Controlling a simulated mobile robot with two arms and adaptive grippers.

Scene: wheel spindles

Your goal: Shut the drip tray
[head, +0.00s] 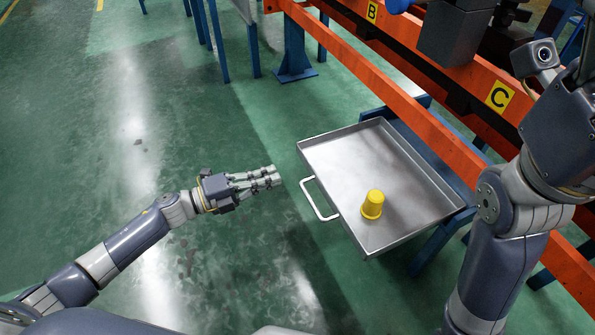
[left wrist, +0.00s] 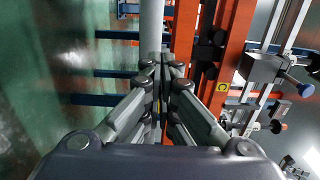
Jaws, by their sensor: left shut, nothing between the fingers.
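The drip tray (head: 325,154) is a shallow grey metal pan in the head view. It is pulled out from under the orange beam and sticks out over the green floor. Its white bar handle (head: 316,206) is on the side facing my left gripper. My left gripper (head: 277,175) is shut and empty, a short way left of the handle and apart from it. It also shows shut in the left wrist view (left wrist: 162,66). My right arm is at the right of the head view, but its fingers do not show.
A yellow cup-shaped piece (head: 373,203) stands in the tray near its front corner. Orange beams (head: 395,103) with yellow B and C labels run above the tray's far side. Blue supports (head: 433,247) stand below. The floor left of the tray is clear.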

